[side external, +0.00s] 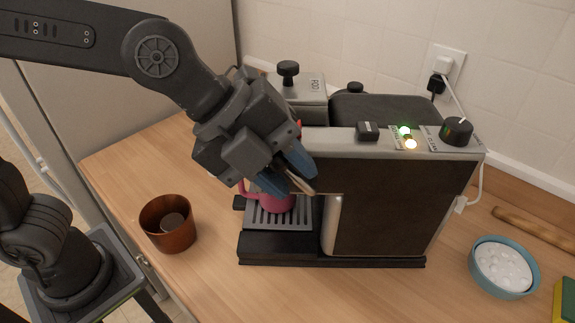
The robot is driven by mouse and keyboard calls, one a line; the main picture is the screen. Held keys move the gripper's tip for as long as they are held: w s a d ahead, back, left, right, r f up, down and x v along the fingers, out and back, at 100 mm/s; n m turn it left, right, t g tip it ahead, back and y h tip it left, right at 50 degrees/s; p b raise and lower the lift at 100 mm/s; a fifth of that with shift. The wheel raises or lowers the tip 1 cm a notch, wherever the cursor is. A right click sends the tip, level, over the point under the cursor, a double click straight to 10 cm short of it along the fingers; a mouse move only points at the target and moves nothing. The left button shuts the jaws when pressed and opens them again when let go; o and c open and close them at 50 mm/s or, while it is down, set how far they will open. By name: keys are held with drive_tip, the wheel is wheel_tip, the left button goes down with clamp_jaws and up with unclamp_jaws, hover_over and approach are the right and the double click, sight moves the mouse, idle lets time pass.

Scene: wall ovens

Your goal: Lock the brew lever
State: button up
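The coffee machine (385,205) stands on the wooden counter. My gripper (292,177) is at its left, front end, above the drip tray (282,219), with its blue fingers pointing down and right. A thin tan bar (304,186) shows by the fingertips; it may be part of the brew lever, but I cannot tell. The gripper hides most of that area, so I cannot tell whether the fingers touch or hold anything. A pink-red cup (276,203) sits on the drip tray below the fingers. A small red piece shows behind the gripper.
A brown wooden cup (168,223) stands on the counter left of the machine. A blue bowl of white pieces (503,267) is at the right, near a wooden stick (534,229) and a green-yellow sponge (566,303). The machine's top has a black knob (457,131) and lit lamps.

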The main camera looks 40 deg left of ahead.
drive_tip(key=shift+o, duration=0.7)
drive_tip(key=v, duration=1.4)
drive_tip(key=shift+f, duration=0.1)
